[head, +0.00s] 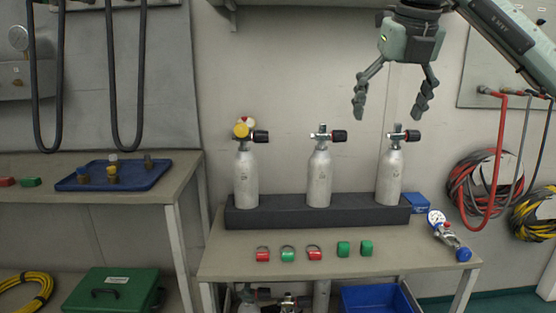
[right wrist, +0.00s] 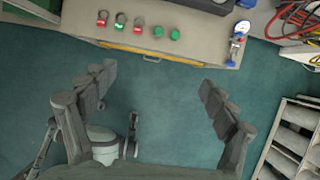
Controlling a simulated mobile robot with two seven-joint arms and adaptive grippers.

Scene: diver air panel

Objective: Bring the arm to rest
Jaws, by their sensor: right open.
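My right gripper (head: 391,108) hangs open and empty in the upper right of the head view, above and in front of the right-hand cylinder (head: 390,178). In the right wrist view its two fingers (right wrist: 155,92) are spread wide with only green floor between them. Nothing touches the fingers. My right arm comes in from the top right corner. My left gripper is not in the head view.
Three grey cylinders stand in a dark rack (head: 318,212) on the table (head: 225,262). A blue tray (head: 114,176) sits on the left bench. Hoses (head: 480,190) hang at right.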

